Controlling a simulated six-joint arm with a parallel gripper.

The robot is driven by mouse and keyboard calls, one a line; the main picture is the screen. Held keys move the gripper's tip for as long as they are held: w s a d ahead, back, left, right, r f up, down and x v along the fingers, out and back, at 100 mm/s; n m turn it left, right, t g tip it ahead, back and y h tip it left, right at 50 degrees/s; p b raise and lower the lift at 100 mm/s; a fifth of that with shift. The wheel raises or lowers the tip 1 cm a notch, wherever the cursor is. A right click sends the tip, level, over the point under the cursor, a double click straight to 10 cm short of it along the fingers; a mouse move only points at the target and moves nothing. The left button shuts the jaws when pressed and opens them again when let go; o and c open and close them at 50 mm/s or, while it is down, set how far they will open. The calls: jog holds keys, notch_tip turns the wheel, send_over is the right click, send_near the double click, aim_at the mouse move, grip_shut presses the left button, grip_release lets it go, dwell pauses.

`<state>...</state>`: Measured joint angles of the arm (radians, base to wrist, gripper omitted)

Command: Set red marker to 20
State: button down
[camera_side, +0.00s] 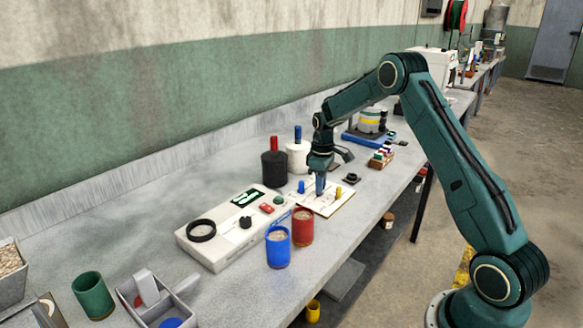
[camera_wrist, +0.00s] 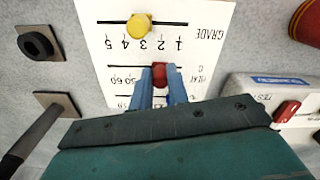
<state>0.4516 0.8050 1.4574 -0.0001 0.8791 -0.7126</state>
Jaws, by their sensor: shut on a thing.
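The red marker (camera_wrist: 159,71) sits on the middle slot of a white scale board (camera_wrist: 215,22) in the wrist view. My gripper (camera_wrist: 160,82) is shut on it, with one blue finger on each side. The scale there reads upside down, with 50 and 60 to the left and 0 to the right; the fingers hide the figures between. A yellow marker (camera_wrist: 139,27) stands on the GRADE slot, near 3 and 4. In the side view my gripper (camera_side: 320,190) reaches down to the board (camera_side: 312,204), between a blue marker (camera_side: 301,186) and the yellow one; the red marker is hidden.
Red (camera_side: 303,226) and blue (camera_side: 278,246) cups of grain stand in front of a white instrument (camera_side: 215,258). Black (camera_side: 275,168) and white (camera_side: 298,153) bottles stand behind the board. A green cup (camera_side: 93,295) is at the left.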

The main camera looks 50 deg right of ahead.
jog(key=shift+a, duration=1.45)
jog(key=c, duration=1.4)
grip_release()
jog(key=shift+o, duration=0.3)
jog(key=shift+d, duration=0.1)
jog(key=shift+r, duration=0.2)
jog(key=shift+r, duration=0.55)
notch_tip(320, 180, up, 12)
jog(key=shift+r, duration=0.2)
jog(key=shift+r, duration=0.1)
